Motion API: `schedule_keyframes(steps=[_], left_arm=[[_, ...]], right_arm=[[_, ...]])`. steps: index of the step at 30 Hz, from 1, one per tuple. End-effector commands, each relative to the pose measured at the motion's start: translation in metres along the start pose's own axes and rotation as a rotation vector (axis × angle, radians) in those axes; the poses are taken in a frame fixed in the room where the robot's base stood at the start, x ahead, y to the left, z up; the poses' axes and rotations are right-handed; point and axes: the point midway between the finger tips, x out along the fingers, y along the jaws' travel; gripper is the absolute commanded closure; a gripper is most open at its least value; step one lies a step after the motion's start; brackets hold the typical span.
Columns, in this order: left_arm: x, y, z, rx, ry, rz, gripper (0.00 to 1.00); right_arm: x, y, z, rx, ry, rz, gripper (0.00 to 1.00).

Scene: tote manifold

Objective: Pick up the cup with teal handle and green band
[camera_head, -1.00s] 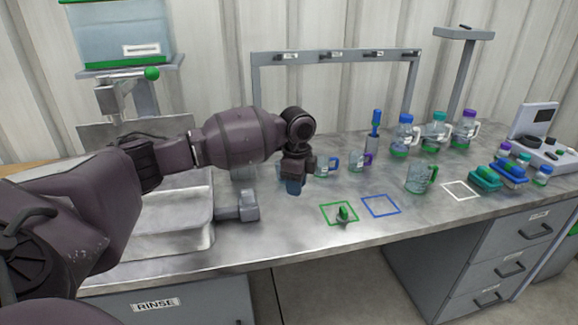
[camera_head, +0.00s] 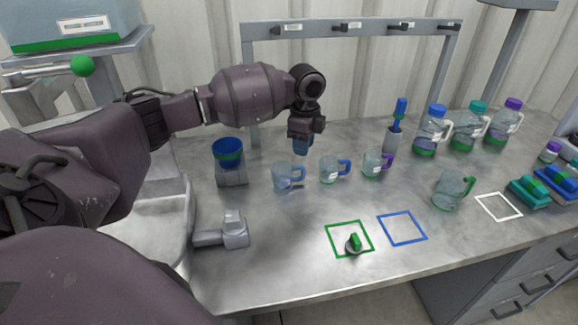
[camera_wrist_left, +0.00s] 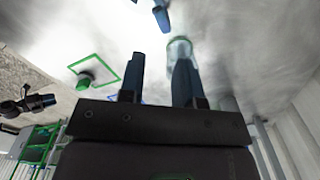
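My left gripper (camera_head: 301,147) hangs above the back of the bench, pointing down, near the leftmost small clear cup (camera_head: 284,178). In the left wrist view its two blue fingers (camera_wrist_left: 160,82) stand apart with nothing held. A clear vessel with a greenish band (camera_wrist_left: 180,46) shows beyond the right finger, partly hidden. The leftmost cup and the middle cup (camera_head: 329,170) have bluish handles; a third cup (camera_head: 372,165) has a purple one. I cannot pick out a clearly teal handle with a green band. A dark, blue-tipped thing (camera_wrist_left: 28,104) may be my right gripper.
A green-handled jug (camera_head: 449,190) stands right of the blue square (camera_head: 402,243). Several capped bottles, including a teal-capped one (camera_head: 466,128), line the back right. A blue-topped container (camera_head: 228,155) stands left of the cups. A grey rack (camera_head: 350,29) spans behind.

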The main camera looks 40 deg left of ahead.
Motion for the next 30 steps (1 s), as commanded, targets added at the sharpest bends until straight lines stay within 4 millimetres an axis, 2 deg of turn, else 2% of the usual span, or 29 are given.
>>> schedule_keyframes(steps=[5,15,23,30], left_arm=[[0.007,0.0,0.0,0.0,0.0,0.002,0.69],[0.051,0.0,0.0,0.0,0.0,0.003,0.69],[0.066,0.0,0.0,0.0,0.0,0.002,0.69],[0.101,0.001,0.0,0.0,-0.001,0.005,0.69]], right_arm=[[0.002,0.0,-0.002,-0.003,0.004,-0.001,0.59],[0.003,0.002,0.0,-0.009,0.004,-0.001,0.59],[0.006,0.001,-0.002,-0.009,0.008,-0.002,0.59],[0.009,0.0,0.004,-0.008,0.001,-0.003,0.59]])
